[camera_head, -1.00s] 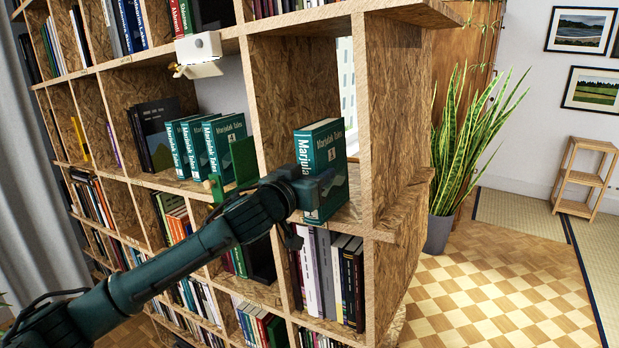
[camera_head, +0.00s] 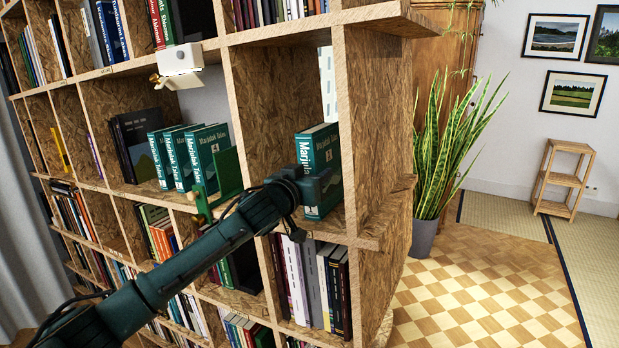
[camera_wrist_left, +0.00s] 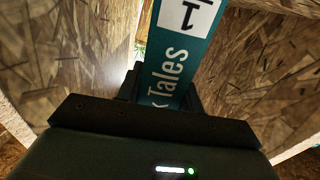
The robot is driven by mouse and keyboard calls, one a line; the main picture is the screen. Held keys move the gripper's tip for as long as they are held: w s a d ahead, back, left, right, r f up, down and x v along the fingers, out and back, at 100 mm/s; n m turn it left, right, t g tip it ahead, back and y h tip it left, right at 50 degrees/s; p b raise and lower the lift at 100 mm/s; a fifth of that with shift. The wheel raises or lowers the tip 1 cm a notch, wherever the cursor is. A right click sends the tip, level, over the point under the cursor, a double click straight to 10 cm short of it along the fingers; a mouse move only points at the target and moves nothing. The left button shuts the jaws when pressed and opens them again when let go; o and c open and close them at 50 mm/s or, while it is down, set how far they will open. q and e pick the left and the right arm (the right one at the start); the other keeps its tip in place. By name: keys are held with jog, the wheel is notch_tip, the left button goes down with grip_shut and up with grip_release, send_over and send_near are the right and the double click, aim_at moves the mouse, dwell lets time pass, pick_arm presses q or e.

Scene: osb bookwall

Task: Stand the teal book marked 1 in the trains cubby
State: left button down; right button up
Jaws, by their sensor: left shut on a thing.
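The teal book marked 1 (camera_head: 322,158) is upright at the mouth of the rightmost open cubby (camera_head: 277,110), near its right divider. My left gripper (camera_head: 314,188) is shut on its spine side, low down. In the left wrist view the book's teal spine (camera_wrist_left: 178,62) shows a white label with a 1 between the jaws (camera_wrist_left: 165,98), with chipboard walls on both sides. I cannot tell whether the book's bottom touches the shelf board. No trains label is readable. My right gripper is not in view.
Several matching teal books (camera_head: 190,158) stand in the cubby to the left, beside a green bookend (camera_head: 228,172). A white device (camera_head: 180,60) is fixed above them. Books (camera_head: 315,280) fill the cubby below. A potted plant (camera_head: 425,235) stands right of the shelf.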

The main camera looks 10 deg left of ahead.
pick_arm(q)
jog(key=shift+r+x, duration=0.1)
jog(key=shift+x, duration=0.6)
jog(key=shift+r+x, duration=0.15)
jog(key=shift+x, duration=0.6)
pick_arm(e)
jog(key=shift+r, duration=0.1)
pick_arm(q)
jog(key=shift+f, duration=0.25)
jog(key=c, duration=0.9)
grip_release()
jog(key=shift+s, duration=0.1)
jog(key=shift+o, duration=0.3)
jog(key=shift+f, duration=0.3)
jog(key=shift+s+a, duration=0.15)
jog(key=shift+s, duration=0.3)
jog(key=b+v, duration=0.2)
jog(key=v, duration=1)
jog(key=shift+r+b, duration=0.25)
jog(key=shift+b, duration=0.1)
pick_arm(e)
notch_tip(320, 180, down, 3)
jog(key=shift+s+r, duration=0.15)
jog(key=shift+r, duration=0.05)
